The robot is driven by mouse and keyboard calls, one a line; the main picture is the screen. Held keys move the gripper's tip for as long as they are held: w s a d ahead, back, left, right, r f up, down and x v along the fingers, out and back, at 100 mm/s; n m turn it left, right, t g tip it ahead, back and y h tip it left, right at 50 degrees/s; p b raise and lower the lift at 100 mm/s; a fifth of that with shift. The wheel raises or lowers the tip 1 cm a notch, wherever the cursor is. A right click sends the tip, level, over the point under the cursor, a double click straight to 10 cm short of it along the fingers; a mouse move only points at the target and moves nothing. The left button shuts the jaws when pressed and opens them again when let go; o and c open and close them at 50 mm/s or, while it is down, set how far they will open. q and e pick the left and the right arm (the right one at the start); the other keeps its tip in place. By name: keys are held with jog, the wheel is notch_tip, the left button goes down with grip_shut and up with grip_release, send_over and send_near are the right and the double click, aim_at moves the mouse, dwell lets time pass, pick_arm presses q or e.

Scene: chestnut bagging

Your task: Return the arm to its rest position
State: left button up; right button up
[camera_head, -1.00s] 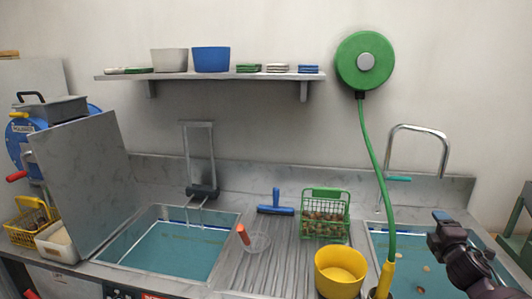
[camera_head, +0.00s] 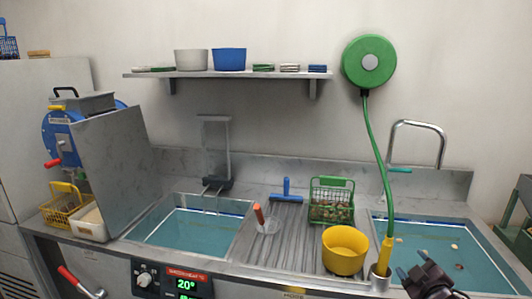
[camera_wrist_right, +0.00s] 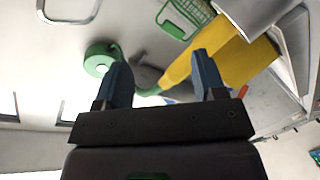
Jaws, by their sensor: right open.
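My right gripper (camera_head: 412,273) is at the lower right of the head view, in front of the right sink. It is open, and nothing is between its blue fingertips. Its two fingers (camera_wrist_right: 162,82) stand apart in the right wrist view. A yellow spray nozzle on a green hose (camera_head: 385,252) stands just left of it in a metal holder (camera_head: 379,280). The gripper is apart from it. My left gripper is not in view.
A yellow bowl (camera_head: 345,251) and a green basket of chestnuts (camera_head: 331,202) stand on the drainboard, with a red-handled strainer (camera_head: 262,218) and a blue squeegee (camera_head: 286,191). Water fills the left sink (camera_head: 187,231) and the right sink (camera_head: 428,240), where a few bits float.

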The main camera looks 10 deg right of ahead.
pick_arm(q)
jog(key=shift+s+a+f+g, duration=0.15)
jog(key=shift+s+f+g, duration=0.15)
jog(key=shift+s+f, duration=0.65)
pick_arm(e)
jog(key=s+a+f+m+g, duration=0.1)
jog(key=s+a+f+m, duration=0.1)
jog(key=s+a+f, duration=0.3)
jog(key=s+a+f+m+g+y, duration=0.1)
jog(key=s+a+f, duration=0.4)
jog(key=s, duration=0.7)
jog(key=s+a+f+m+g, duration=0.2)
jog(key=s+a+f+m, duration=0.2)
jog(key=s+f, duration=0.4)
jog(key=shift+s+a+f+g+y, duration=0.4)
jog(key=shift+s+a, duration=0.2)
jog(key=shift+a, duration=0.2)
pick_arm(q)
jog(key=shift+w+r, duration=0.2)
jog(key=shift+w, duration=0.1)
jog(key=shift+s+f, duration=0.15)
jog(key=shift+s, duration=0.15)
pick_arm(e)
jog(key=shift+r, duration=0.1)
jog(key=shift+c, duration=0.2)
